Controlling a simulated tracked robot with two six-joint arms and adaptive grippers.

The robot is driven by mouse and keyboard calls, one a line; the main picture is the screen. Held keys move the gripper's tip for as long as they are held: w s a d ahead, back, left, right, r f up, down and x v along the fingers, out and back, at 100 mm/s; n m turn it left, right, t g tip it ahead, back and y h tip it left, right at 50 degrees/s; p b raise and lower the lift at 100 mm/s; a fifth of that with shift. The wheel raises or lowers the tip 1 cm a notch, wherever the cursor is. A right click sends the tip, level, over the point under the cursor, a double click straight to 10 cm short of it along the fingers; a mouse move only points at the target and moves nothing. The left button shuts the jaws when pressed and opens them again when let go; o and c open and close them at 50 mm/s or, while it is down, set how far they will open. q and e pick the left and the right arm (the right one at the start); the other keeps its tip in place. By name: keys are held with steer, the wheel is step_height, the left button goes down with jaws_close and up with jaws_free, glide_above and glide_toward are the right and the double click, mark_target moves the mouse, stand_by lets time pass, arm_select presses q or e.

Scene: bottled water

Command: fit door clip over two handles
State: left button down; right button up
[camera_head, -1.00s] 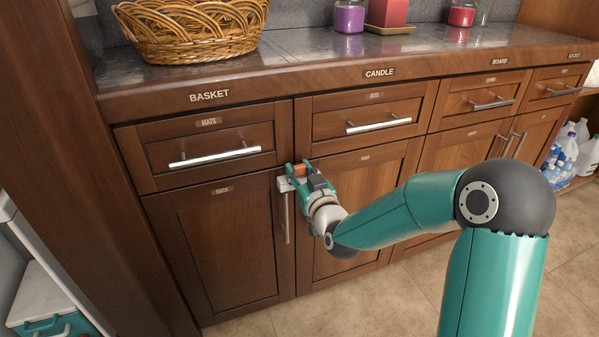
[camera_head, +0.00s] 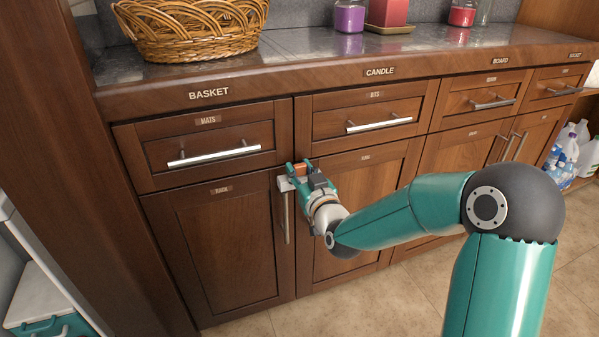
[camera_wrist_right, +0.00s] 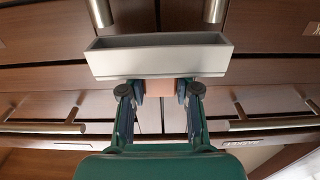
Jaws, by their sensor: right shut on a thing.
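My right gripper (camera_head: 305,174) is shut on the door clip, near the top of the seam between two lower cabinet doors. The clip is a pale grey, trough-shaped bar (camera_wrist_right: 158,58) with an orange grip block (camera_wrist_right: 160,90) between the fingers. In the head view, the clip's pale end (camera_head: 284,184) shows by the top of the left door's vertical handle (camera_head: 286,215). The other door's handle is hidden behind my gripper there. In the right wrist view, the ends of two metal handles (camera_wrist_right: 101,12) (camera_wrist_right: 215,10) show beyond the clip, apart from each other; contact is unclear. My left gripper is out of view.
Horizontal drawer handles (camera_head: 213,154) (camera_head: 379,124) stick out above the doors on both sides of my gripper. The countertop overhangs above, with a wicker basket (camera_head: 190,30) and candles on it. Bottles (camera_head: 570,150) stand at the far right. The floor in front is clear.

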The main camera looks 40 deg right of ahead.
steer(key=shift+b, duration=0.4)
stand_by(0.8)
steer(key=shift+f+b, duration=1.75)
steer(key=shift+b, duration=0.35)
steer(key=o, duration=1.1)
steer(key=shift+v, duration=3.75)
steer(key=shift+a+r, duration=0.1)
